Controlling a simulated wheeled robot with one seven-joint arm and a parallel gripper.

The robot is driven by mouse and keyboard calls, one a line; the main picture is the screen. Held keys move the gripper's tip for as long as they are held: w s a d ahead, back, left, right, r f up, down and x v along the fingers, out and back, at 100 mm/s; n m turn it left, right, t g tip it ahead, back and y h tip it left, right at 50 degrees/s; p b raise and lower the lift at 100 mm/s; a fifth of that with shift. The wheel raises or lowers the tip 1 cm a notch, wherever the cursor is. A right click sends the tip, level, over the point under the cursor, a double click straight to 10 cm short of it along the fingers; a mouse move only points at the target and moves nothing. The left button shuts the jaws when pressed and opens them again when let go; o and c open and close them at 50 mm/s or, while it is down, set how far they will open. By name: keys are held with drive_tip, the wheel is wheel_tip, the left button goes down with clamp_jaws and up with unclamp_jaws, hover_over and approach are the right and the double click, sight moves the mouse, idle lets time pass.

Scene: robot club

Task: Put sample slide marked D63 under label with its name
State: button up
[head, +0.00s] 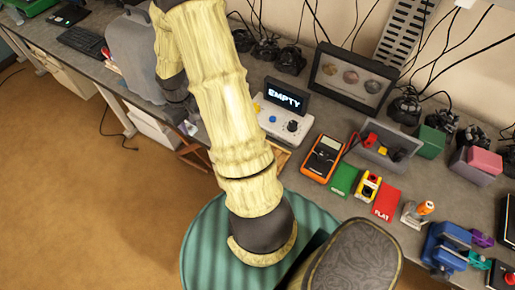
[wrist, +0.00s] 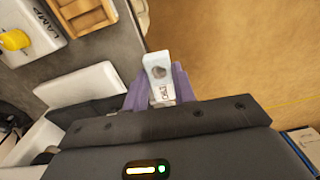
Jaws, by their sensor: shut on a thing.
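A pale sample slide (wrist: 158,70) with a greyish round spot shows in the wrist view, between the purple fingertips of my gripper (wrist: 160,88). My gripper is shut on it. Small dark writing is on the slide's near end, but it is too blurred for me to be sure that it says D63. The slide is held over the table's edge, with the floor beyond. In the head view my arm hides the gripper and the slide. No label with the name D63 can be made out in either view.
In the wrist view, a white piece marked LAMP (wrist: 28,38) with a yellow part and a wooden tray (wrist: 84,12) lie on the grey table at upper left. In the head view, an EMPTY display (head: 285,98), an orange multimeter (head: 323,158) and a red FLAT card (head: 385,204) crowd the bench.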

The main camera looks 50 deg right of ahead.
drive_tip(key=w+a+f+b, duration=0.1)
drive_tip(key=w+a+f, duration=0.2)
drive_tip(key=a+f, duration=0.9)
wheel_tip(320, 180, down, 2)
drive_tip(key=shift+a+f+m, duration=0.15)
drive_tip(key=shift+m, duration=0.25)
drive_tip(key=shift+s+a, duration=0.1)
